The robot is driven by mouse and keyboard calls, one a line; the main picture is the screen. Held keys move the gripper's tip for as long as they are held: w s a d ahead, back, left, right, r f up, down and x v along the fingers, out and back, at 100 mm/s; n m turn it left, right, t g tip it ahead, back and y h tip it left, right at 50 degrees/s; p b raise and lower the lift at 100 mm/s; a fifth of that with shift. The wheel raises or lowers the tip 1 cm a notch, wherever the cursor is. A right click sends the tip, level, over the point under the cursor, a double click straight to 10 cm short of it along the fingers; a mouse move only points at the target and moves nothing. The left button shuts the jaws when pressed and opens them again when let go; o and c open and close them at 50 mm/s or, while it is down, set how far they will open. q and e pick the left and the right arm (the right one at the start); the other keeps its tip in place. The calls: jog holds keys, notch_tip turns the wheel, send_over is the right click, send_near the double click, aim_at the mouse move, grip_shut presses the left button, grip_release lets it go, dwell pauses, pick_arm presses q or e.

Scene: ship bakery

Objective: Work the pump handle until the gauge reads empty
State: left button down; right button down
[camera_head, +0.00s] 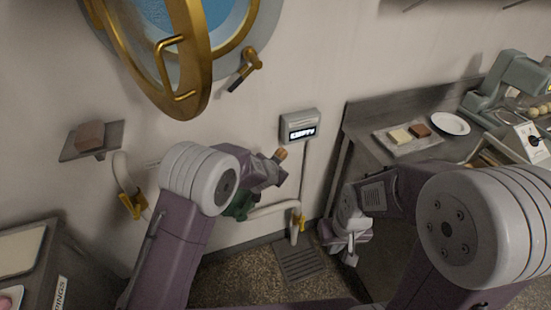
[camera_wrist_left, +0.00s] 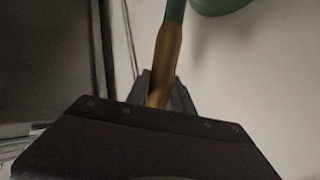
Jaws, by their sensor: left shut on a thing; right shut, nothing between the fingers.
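The gauge (camera_head: 301,128) on the wall has a lit display that reads "EMPTY". The green pump (camera_head: 239,207) sits below it, mostly hidden behind my left arm. The pump handle has a wooden grip (camera_head: 281,155) whose end shows just past my left gripper (camera_head: 274,168). In the left wrist view the wooden grip (camera_wrist_left: 166,55) runs down between the fingers, which are shut on it, and joins a green bar above. My right gripper (camera_head: 347,252) is shut and empty, low beside the counter and away from the pump.
Pipes with yellow valve levers (camera_head: 132,205) flank the pump. A brass porthole (camera_head: 190,70) hangs open above. A small shelf (camera_head: 72,147) with a brown block is at left. The counter (camera_head: 370,147) at right holds a tray, plate and mixer. A floor grate (camera_head: 299,262) lies below.

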pick_arm(q)
jog(key=shift+s+d+f, duration=0.1)
jog(key=shift+s+f, duration=0.1)
jog(key=shift+f, duration=0.1)
jog(key=c, duration=1.1)
grip_release()
jog(key=shift+w+d, duration=0.15)
jog(key=shift+w, duration=0.05)
jog(key=shift+s+r, duration=0.1)
jog(key=shift+r, duration=0.1)
jog(key=p+v, duration=0.1)
jog(key=v, duration=0.7)
jog(key=shift+s+r+p, duration=0.25)
jog(key=shift+p, duration=0.1)
